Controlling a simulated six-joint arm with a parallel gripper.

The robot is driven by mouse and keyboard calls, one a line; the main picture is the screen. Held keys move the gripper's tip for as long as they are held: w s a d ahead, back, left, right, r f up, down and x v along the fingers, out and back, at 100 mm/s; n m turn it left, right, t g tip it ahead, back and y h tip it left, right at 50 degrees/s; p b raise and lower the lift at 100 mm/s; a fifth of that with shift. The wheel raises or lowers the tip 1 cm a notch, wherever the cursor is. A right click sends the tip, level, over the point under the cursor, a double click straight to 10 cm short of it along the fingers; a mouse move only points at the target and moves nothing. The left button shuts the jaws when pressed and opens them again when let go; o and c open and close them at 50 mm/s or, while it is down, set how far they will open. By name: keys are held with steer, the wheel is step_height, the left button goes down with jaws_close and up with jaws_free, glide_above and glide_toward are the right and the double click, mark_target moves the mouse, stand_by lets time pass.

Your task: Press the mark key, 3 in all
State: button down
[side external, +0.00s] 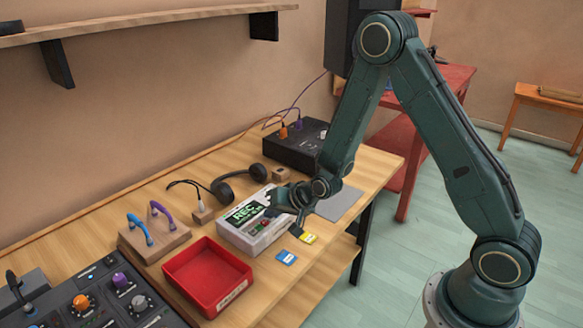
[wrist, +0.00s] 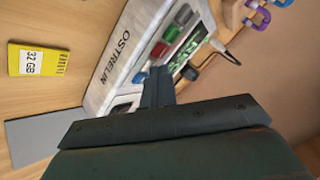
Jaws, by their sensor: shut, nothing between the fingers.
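A white recorder (side external: 253,232) stands on the wooden table, with a dark screen lit with green characters on its top; it also shows in the wrist view (wrist: 115,62), tilted. Grey, red and green keys (wrist: 168,34) sit in a row along its top near the front edge. I cannot read a mark label on any key. My gripper (side external: 299,222) is shut and empty, pointing down at the right end of the recorder.
A red tray (side external: 208,277) stands left of the recorder. A blue card (side external: 286,258) and a yellow card (side external: 308,238) lie in front. Headphones (side external: 238,184) and a wooden block with hooks (side external: 155,238) are behind and left. A grey mat (side external: 339,204) lies right.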

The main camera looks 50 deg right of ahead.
steer(key=shift+r, duration=0.7)
steer(key=shift+r, duration=0.1)
steer(key=shift+r, duration=2.45)
steer(key=shift+r, duration=0.1)
stand_by(1.0)
step_height(320, 180, up, 4)
steer(key=shift+f, duration=0.2)
steer(key=shift+f, duration=0.15)
stand_by(0.3)
steer(key=shift+f, duration=4.25)
